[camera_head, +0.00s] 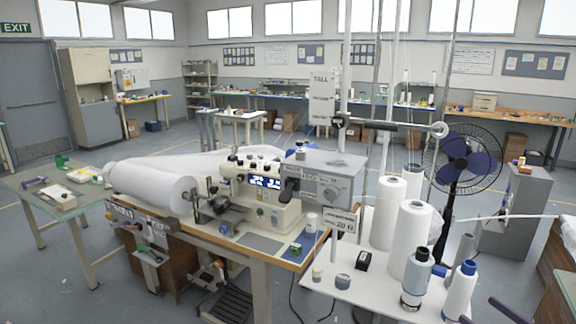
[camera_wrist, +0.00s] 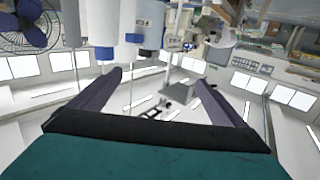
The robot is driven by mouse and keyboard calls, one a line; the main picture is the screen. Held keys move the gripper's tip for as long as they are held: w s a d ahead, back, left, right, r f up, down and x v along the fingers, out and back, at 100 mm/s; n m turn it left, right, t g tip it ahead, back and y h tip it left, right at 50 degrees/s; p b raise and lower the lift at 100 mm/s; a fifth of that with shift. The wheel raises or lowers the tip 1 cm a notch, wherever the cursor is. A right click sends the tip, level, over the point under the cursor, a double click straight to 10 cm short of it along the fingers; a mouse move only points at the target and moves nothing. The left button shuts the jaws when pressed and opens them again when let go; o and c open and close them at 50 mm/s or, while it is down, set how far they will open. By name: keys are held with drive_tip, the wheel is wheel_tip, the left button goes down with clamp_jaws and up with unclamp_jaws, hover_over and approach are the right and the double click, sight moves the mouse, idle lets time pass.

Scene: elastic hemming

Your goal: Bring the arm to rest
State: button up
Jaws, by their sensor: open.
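My gripper (camera_wrist: 158,77) is open in the wrist view. Its two dark purple-grey fingers stand wide apart with nothing held between them. In the head view only the finger ends of my gripper (camera_head: 476,308) show, at the bottom right edge, in front of the blue-and-white thread cones (camera_head: 460,292). The rest of my arm is out of the head view. The wrist view is upside down, with the cones (camera_wrist: 150,25) and the fan (camera_wrist: 25,25) along its top and the windows below. Whether the fingers are close to the cones is hard to tell.
A sewing machine (camera_head: 265,195) stands on a wooden-edged table (camera_head: 262,254) with a white fabric roll (camera_head: 155,190). Tall white cones (camera_head: 410,240) stand on a white stand (camera_head: 375,290). Open floor lies at the back left.

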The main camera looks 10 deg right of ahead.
drive_tip(key=w+a+f+n+g+y+b, duration=0.15)
drive_tip(key=w+a+f, duration=0.25)
drive_tip(key=w+a, duration=0.45)
drive_tip(key=w+a+f+y, duration=0.35)
drive_tip(key=w+a, duration=0.25)
drive_tip(key=a, duration=0.5)
drive_tip(key=w+a+f+y+b, duration=0.15)
drive_tip(key=w+a+f, duration=0.25)
drive_tip(key=w+a, duration=0.45)
drive_tip(key=w+a+f+m+h, duration=0.2)
drive_tip(key=a+f+h, duration=0.1)
drive_tip(key=a+f, duration=0.35)
drive_tip(key=w+a+f+m+h, duration=0.3)
drive_tip(key=a+f, duration=0.3)
drive_tip(key=f, duration=0.2)
drive_tip(key=s+a+f+m+g+h+b, duration=0.1)
drive_tip(key=s+a+f+g+h, duration=0.3)
drive_tip(key=s+f, duration=0.65)
drive_tip(key=s+d+f+m+g+h, duration=0.15)
drive_tip(key=s+f+g, duration=0.55)
drive_tip(key=f, duration=0.7)
drive_tip(key=s+a+n+g, duration=0.2)
drive_tip(key=s+g, duration=0.3)
drive_tip(key=s, duration=0.6)
drive_tip(key=s+a+n+g+y, duration=0.1)
drive_tip(key=s+g, duration=0.5)
drive_tip(key=s, duration=0.6)
drive_tip(key=shift+s+a+n, duration=0.3)
drive_tip(key=shift+a+n, duration=0.1)
drive_tip(key=shift+a, duration=0.25)
